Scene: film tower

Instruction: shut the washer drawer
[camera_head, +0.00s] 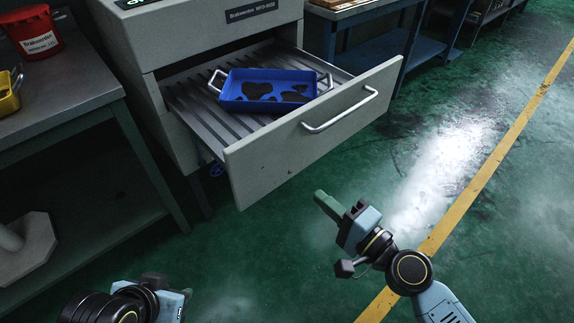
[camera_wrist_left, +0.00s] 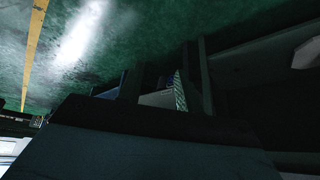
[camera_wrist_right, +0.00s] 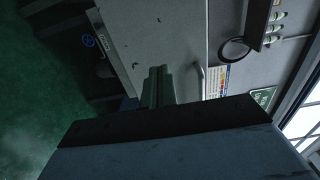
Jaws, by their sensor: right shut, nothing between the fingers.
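The washer drawer (camera_head: 290,135) is pulled well out of the grey washer (camera_head: 200,28). Its grey front panel carries a metal bar handle (camera_head: 340,112). A blue tray (camera_head: 245,104) with dark patches and two metal side handles sits on the drawer's slatted floor. My right gripper (camera_head: 322,200) is shut and empty, in front of and below the panel, apart from it. In the right wrist view its closed fingers (camera_wrist_right: 158,88) point toward the panel (camera_wrist_right: 160,35). My left gripper (camera_head: 172,298) is low at the bottom left, clear of the drawer. Its fingers (camera_wrist_left: 160,85) look apart and empty in the dark left wrist view.
A grey bench (camera_head: 70,100) with a red bucket (camera_head: 33,32) and a yellow container (camera_head: 8,95) stands left of the washer. A blue-framed table (camera_head: 370,45) stands behind the drawer on the right. Green floor (camera_head: 480,110) with a yellow line is open at right.

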